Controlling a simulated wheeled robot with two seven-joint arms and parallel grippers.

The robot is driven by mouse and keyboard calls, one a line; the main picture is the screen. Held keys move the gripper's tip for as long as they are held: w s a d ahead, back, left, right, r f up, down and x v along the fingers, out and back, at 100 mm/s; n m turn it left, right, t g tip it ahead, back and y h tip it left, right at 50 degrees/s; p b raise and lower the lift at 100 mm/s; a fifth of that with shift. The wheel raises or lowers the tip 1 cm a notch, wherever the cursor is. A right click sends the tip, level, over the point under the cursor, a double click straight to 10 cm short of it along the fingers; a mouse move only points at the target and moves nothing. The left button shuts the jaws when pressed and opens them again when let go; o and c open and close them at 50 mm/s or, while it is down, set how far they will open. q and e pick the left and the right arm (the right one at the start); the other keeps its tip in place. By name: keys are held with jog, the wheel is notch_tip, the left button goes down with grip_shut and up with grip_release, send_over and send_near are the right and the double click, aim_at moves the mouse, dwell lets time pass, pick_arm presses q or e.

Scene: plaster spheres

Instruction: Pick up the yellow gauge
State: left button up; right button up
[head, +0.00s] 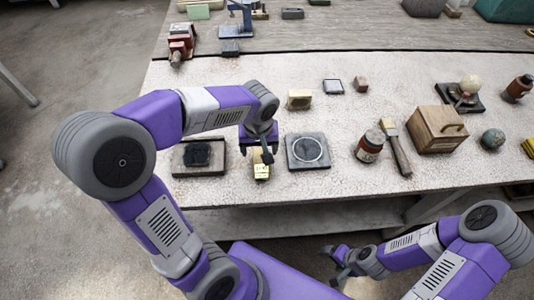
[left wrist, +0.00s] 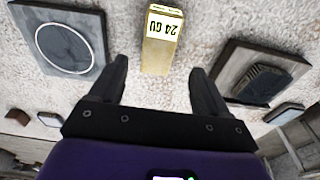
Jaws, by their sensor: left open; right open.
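The yellow gauge (head: 261,167) is a small gold-yellow block with a white label near the front edge of the worktop. In the left wrist view the gauge (left wrist: 158,40) shows the dark marking "24 GU", upside down. It lies ahead of and between the fingertips, with gaps on both sides. My left gripper (head: 259,150) is open and empty, pointing down over the gauge and partly covering it in the head view. Its two dark fingers also show in the left wrist view (left wrist: 157,68). My right gripper (head: 337,265) is open and empty, low in front of the table.
A plate with a dark block (head: 179,158) lies left of the gauge, and a square plate with a ring (head: 295,160) lies right. A pale yellow block (head: 299,99) sits behind.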

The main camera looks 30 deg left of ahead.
aim_at(261, 161)
pick_arm(q)
jog(key=f, duration=0.2)
jog(key=f+b, duration=0.1)
jog(key=f, duration=0.1)
jog(key=f+b, duration=0.1)
jog(key=f, duration=0.1)
jog(key=shift+s+d, duration=0.1)
jog(key=shift+d, duration=0.15)
jog(key=shift+f, duration=0.3)
jog(key=shift+f+b, duration=0.2)
jog(key=shift+b, duration=0.3)
jog(key=c, duration=1.2)
jog(key=shift+o, duration=0.2)
jog(key=shift+r, duration=0.25)
notch_tip(261, 161, up, 10)
jog(key=p, duration=0.4)
